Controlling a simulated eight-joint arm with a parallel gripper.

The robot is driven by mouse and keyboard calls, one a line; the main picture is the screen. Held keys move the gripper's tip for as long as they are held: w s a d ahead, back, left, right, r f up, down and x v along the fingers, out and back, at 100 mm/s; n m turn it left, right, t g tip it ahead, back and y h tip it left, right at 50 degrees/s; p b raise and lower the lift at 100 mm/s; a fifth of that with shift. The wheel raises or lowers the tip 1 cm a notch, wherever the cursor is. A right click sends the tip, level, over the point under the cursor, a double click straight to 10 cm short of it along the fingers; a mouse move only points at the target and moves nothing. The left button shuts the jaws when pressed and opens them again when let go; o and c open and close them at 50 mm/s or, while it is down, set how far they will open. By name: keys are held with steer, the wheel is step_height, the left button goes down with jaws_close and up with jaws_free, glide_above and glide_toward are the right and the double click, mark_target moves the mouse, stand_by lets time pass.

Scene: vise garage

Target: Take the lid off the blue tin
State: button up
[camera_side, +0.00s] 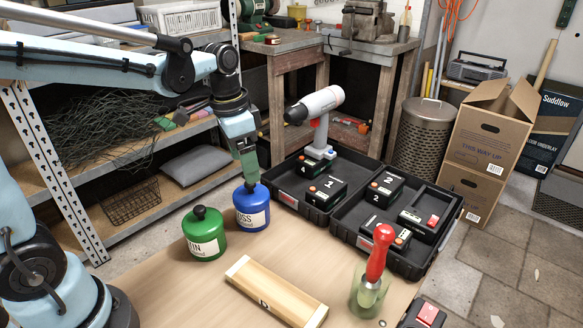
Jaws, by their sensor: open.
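The blue tin (253,213) stands upright on the wooden table, with a pale label on its front. My gripper (250,184) points down directly over the top of the blue tin, around or just above its lid. The lid is mostly hidden by the gripper, and I cannot tell whether the fingers touch it. My gripper is open. A green tin (204,238) with a dark knobbed lid stands on the table to the left of the blue tin.
A wooden box (275,292) lies in front of the tins. A red-handled tool (378,255) stands in a clear greenish glass (366,300) at the right. An open black case (345,215) with batteries and a drill is behind. The table between the tins and box is clear.

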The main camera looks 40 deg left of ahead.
mark_target(250, 188)
steer(key=shift+w+d+f, duration=0.1)
steer(key=shift+d+f, duration=0.05)
steer(key=shift+f, duration=1.4)
steer(key=shift+w+d+f, duration=0.1)
steer(key=shift+f, duration=1.4)
steer(key=shift+c, duration=0.3)
steer(key=c, duration=1.1)
